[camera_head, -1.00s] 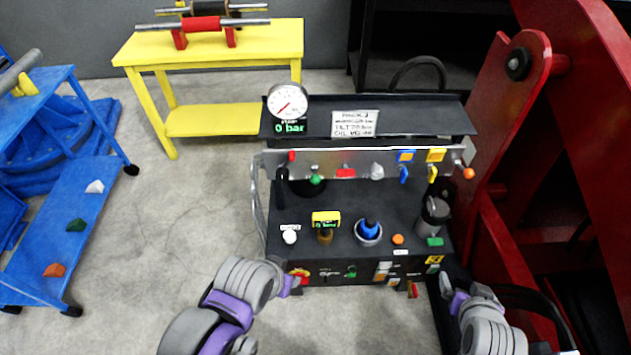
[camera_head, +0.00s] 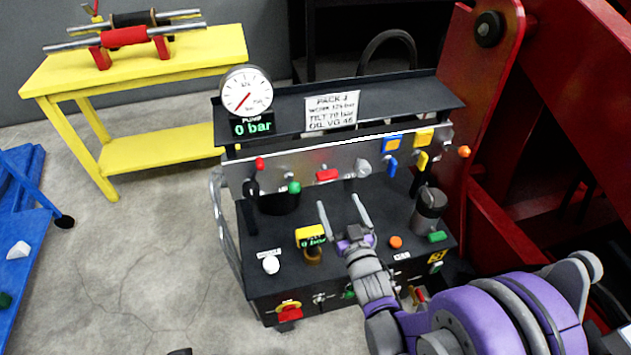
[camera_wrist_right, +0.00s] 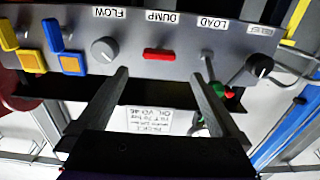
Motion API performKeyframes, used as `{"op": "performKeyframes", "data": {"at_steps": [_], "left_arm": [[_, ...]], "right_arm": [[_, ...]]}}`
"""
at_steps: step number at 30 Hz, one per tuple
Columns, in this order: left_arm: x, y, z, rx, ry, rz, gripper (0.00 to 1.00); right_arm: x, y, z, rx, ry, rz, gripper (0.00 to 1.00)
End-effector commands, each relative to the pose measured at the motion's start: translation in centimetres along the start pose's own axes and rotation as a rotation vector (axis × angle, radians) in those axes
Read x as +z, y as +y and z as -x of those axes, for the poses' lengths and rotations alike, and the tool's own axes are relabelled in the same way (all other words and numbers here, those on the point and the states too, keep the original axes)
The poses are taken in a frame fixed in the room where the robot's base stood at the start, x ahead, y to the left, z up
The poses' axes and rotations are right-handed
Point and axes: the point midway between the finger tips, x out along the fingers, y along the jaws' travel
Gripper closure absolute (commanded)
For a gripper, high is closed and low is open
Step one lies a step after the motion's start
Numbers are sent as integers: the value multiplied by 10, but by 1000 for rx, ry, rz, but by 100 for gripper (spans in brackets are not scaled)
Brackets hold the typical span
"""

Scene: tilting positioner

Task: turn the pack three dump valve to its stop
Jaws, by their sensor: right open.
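The pack three dump valve is a red bar handle (camera_head: 327,175) on the upright silver panel, lying nearly level. In the right wrist view the red handle (camera_wrist_right: 163,55) sits beside the DUMP label, between the grey FLOW knob (camera_wrist_right: 104,50) and the LOAD fitting. My right gripper (camera_head: 343,207) is open in front of the panel, over the pack's black deck. In the right wrist view its fingers (camera_wrist_right: 160,76) point at the panel on either side of the red handle's line, with nothing between them. They appear short of the handle. My left gripper is not in view.
The dial gauge (camera_head: 246,92) reads 0 bar beside the PACK 3 card (camera_head: 332,112). Blue (camera_head: 392,165) and yellow (camera_head: 422,160) levers stand right of the dump handle. Red structure rises at right.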

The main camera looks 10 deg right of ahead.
Motion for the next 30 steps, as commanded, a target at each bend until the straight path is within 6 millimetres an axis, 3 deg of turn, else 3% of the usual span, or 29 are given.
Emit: {"op": "performKeyframes", "data": {"at_steps": [9,15,27,30], "left_arm": [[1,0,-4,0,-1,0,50],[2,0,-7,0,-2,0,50],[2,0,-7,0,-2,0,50],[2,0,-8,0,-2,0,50]], "right_arm": [[1,0,-60,0,-2,-1,0],[0,0,-87,0,-3,1,0],[0,0,-96,0,-3,0,0],[0,0,-96,0,-3,0,14]]}}
